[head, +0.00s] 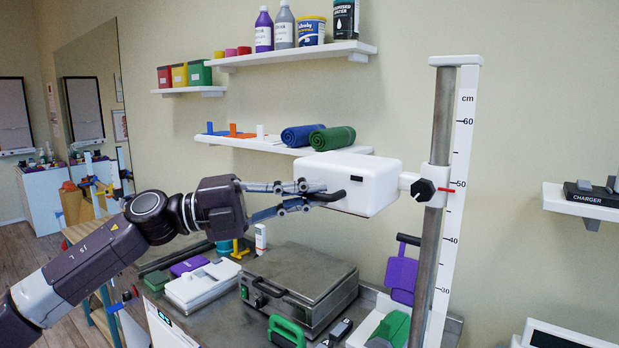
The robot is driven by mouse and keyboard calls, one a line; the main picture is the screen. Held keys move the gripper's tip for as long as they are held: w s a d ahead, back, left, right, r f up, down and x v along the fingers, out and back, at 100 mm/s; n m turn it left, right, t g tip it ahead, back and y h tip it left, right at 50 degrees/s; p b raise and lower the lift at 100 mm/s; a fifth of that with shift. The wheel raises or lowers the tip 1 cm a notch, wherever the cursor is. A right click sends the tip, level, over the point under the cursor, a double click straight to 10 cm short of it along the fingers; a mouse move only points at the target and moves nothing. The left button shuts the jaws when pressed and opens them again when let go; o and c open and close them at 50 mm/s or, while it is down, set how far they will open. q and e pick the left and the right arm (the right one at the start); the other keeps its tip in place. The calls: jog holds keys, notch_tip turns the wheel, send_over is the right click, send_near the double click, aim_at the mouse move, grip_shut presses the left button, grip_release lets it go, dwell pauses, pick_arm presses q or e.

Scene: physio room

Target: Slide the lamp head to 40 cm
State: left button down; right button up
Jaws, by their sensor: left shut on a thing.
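The white lamp head (362,178) is mounted on the upright steel post (436,150) by a white sliding collar with a black knob (422,190). The collar's red pointer (450,190) sits just under the 50 mark on the white cm scale (462,150), about 49. The 40 mark is further down. My left gripper (313,195) reaches in from the left and is shut on the black handle (331,196) on the lamp head's left side. My right gripper is out of view.
Below the lamp head, a steel-lidded unit (300,278) and green-handled items stand on a metal worktop (235,325). A purple paddle (401,275) hangs left of the post. Shelves hold rolled towels (332,138) and bottles behind. A charger (590,193) sits on a shelf at right.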

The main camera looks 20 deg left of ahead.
pick_arm(q)
notch_tip(320, 180, down, 9)
jog(key=b, duration=0.4)
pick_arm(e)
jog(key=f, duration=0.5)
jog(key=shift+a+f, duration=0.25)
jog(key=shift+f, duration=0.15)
pick_arm(q)
jog(key=shift+r, duration=0.1)
jog(key=c, duration=2)
grip_release()
jog(key=v, duration=1.2)
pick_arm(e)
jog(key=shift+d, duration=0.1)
